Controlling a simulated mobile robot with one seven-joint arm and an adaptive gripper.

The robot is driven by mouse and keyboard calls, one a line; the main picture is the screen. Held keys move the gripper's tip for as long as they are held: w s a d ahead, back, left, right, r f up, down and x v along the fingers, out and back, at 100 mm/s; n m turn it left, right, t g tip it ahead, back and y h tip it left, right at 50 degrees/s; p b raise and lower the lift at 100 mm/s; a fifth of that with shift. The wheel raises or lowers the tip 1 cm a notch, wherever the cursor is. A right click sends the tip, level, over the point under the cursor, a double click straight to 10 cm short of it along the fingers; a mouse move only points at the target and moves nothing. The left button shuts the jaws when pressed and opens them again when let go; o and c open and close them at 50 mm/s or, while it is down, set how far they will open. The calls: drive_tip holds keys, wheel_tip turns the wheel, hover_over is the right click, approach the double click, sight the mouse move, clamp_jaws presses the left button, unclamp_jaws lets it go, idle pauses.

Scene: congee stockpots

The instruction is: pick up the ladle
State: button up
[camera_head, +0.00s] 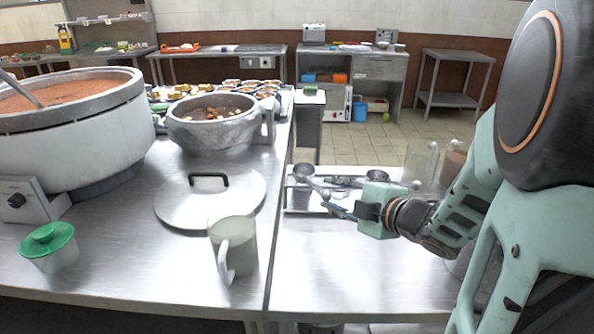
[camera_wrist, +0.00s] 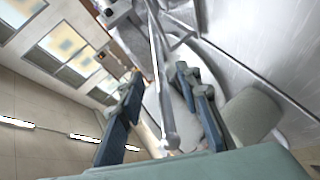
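In the wrist view, a long metal handle (camera_wrist: 158,70) runs between the two blue-padded fingers of my gripper (camera_wrist: 165,112). The fingers are spread, with a gap visible on each side of the handle; contact is not visible. A second round metal bowl (camera_head: 377,177) sits farther right on the tray, partly hidden by my gripper.
A pot lid (camera_head: 212,203) and a pale mug (camera_head: 233,247) lie left of the counter seam. A large congee pot (camera_head: 75,130), a smaller pot (camera_head: 212,132) and a green-lidded cup (camera_head: 50,248) stand farther left. A clear jug (camera_head: 421,163) stands behind my arm. The front-right counter is clear.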

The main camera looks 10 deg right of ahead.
sight(316, 188)
drive_tip(key=shift+b+x, duration=0.45)
drive_tip(key=shift+x, duration=2.7)
drive_tip(key=shift+s+a+r, duration=0.1)
drive_tip(key=shift+a+r, duration=0.05)
drive_tip(key=shift+c, duration=0.7)
clamp_jaws()
